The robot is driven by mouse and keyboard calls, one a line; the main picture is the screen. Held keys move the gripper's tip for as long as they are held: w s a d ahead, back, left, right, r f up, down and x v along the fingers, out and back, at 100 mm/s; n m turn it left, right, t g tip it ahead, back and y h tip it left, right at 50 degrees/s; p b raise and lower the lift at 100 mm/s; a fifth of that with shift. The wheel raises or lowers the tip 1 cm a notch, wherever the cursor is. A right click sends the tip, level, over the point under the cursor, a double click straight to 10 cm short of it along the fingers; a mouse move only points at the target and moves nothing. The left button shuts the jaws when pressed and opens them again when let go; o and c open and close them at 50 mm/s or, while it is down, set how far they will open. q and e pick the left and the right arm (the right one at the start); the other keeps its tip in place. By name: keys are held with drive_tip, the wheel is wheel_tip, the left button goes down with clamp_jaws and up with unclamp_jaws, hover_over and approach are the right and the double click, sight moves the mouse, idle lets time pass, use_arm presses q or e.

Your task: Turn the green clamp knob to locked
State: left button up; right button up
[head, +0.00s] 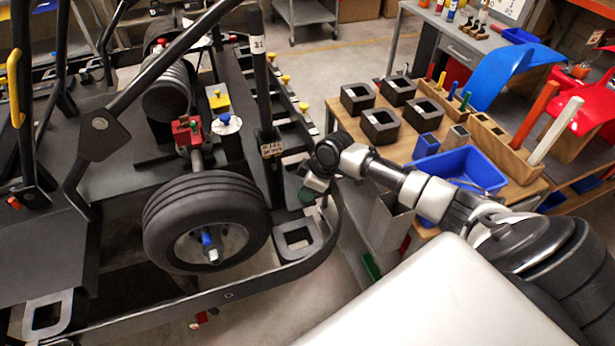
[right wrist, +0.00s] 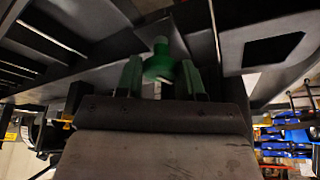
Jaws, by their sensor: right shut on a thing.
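The green clamp knob (right wrist: 160,60) shows in the right wrist view, under the dark frame of the kart. My right gripper (right wrist: 161,78) is shut on it, with one greenish finger on each side of the knob. In the head view my right gripper (head: 310,190) is at the kart frame's right edge, beside the upright post. A dark green patch shows at its tip there; I cannot tell knob from fingers. The knob's locked or unlocked marking is not readable. My left gripper is not in view.
The kart's black tyre (head: 207,222) and curved side rail (head: 262,277) lie left of and below my gripper. A workbench (head: 520,166) with black square blocks (head: 381,126) and a blue bin (head: 458,170) stands to the right. A narrow strip of floor shows between.

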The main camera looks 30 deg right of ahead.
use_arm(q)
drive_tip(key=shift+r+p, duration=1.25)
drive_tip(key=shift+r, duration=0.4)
use_arm(e)
drive_tip(key=shift+m+t+h, duration=0.3)
drive_tip(key=shift+m+h, duration=0.1)
drive_tip(key=shift+m, duration=0.9)
drive_tip(key=o, duration=0.9)
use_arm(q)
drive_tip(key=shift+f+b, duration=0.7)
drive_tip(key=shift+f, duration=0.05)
use_arm(e)
drive_tip(key=v, duration=1)
drive_tip(key=shift+r, duration=0.4)
drive_tip(key=shift+s, duration=0.1)
